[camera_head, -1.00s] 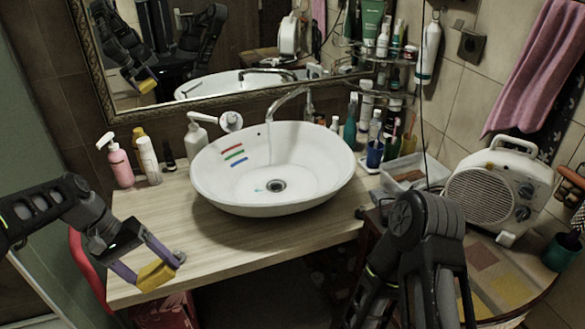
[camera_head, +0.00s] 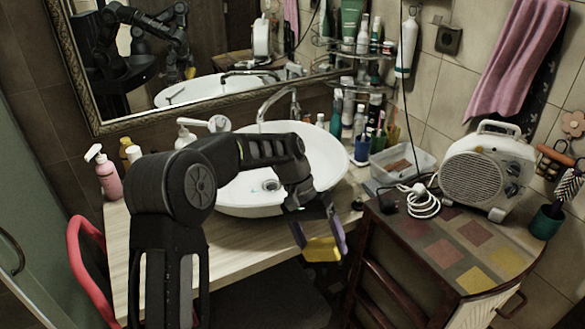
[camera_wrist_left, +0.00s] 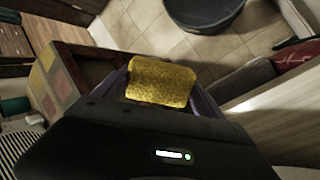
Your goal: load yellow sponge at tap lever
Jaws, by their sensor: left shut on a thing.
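My left gripper (camera_head: 320,236) is shut on the yellow sponge (camera_head: 323,250), which sits between its two purple fingers. The gripper hangs in front of the counter's front edge, below and right of the basin (camera_head: 325,155). In the left wrist view the sponge (camera_wrist_left: 162,82) is held over the tiled floor. The chrome tap (camera_head: 278,97) rises behind the basin, clear of the gripper. Its lever is too small to make out surely. My left arm hides part of the basin's left side. My right gripper is not in view.
A pink pump bottle (camera_head: 108,175) stands at the counter's left. Several bottles and cups crowd the right rear, near a clear plastic tray (camera_head: 402,165). A fan heater (camera_head: 485,175) and coiled white cable (camera_head: 422,203) rest on the cabinet (camera_head: 455,245). A mirror hangs behind.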

